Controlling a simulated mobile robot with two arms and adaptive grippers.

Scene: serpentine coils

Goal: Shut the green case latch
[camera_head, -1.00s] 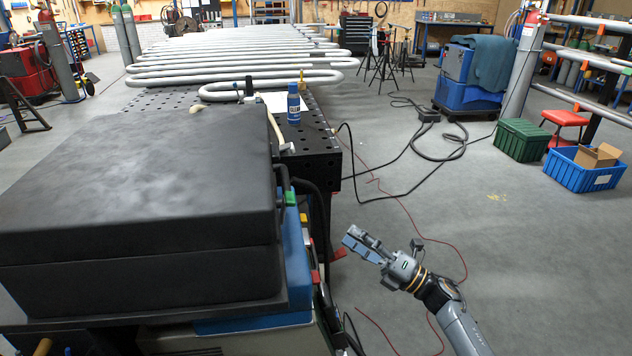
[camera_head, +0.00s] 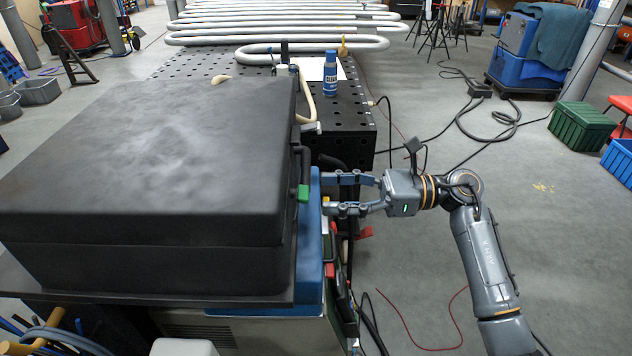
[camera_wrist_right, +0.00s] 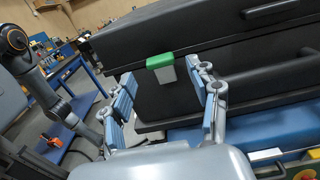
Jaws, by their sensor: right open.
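The large black case (camera_head: 140,160) lies with its lid down on the left of the head view. Its green latch (camera_head: 303,193) is on the right-hand side of the case, near the lid seam. In the right wrist view the latch (camera_wrist_right: 160,61) is a green tab with a grey plate below it. I cannot tell how far it stands off the case. My right gripper (camera_head: 328,193) is open and empty, its two fingers pointing at the latch with a small gap. In the wrist view the latch appears between and beyond the fingertips. My left gripper is not in view.
A black handle runs along the case side by the latch. A blue unit (camera_head: 312,240) sits below the case edge. A perforated black table (camera_head: 355,120) behind holds a blue bottle (camera_head: 330,74) and silver serpentine coils (camera_head: 290,30).

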